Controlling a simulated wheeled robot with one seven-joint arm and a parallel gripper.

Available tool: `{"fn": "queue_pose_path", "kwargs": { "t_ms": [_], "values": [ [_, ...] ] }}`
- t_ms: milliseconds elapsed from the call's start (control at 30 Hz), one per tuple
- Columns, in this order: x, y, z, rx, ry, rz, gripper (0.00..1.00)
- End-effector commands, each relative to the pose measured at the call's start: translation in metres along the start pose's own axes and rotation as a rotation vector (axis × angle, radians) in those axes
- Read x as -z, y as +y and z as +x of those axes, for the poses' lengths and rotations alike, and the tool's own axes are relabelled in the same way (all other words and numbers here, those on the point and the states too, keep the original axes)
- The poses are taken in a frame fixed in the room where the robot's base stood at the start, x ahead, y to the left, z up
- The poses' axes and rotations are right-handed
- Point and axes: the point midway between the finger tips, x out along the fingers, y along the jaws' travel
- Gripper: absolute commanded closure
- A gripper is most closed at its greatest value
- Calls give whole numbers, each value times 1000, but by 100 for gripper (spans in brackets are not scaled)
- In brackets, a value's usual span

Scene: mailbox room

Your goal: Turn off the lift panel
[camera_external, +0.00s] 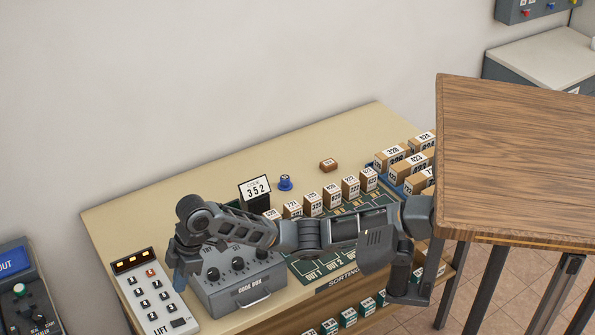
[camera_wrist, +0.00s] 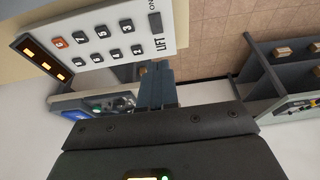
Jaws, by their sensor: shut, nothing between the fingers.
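The lift panel (camera_external: 139,305) is a white slab marked LIFT at the left end of the table. It has a dark display with lit amber segments, rows of dark numbered buttons, one of them orange-red, and a dark rocker switch (camera_external: 180,322) by its lower edge. In the wrist view the panel (camera_wrist: 90,22) fills the top left, with the switch (camera_wrist: 154,22) near its right edge beside the word ON. My gripper (camera_external: 179,280) points down near the panel's right edge. In the wrist view its fingers (camera_wrist: 155,75) are together and empty, just below the panel's edge; contact cannot be told.
A grey code box (camera_external: 236,297) with knobs stands right beside the panel. A grey console (camera_external: 22,290) stands at far left. A wooden table (camera_external: 515,160) is at right.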

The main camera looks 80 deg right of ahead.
Motion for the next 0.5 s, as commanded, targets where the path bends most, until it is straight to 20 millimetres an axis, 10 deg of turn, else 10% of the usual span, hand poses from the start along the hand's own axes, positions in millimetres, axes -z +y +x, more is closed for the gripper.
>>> {"fn": "queue_pose_path", "kwargs": {
  "t_ms": [500],
  "values": [
    [-4,0,97,0,-2,2,100]
  ]
}}
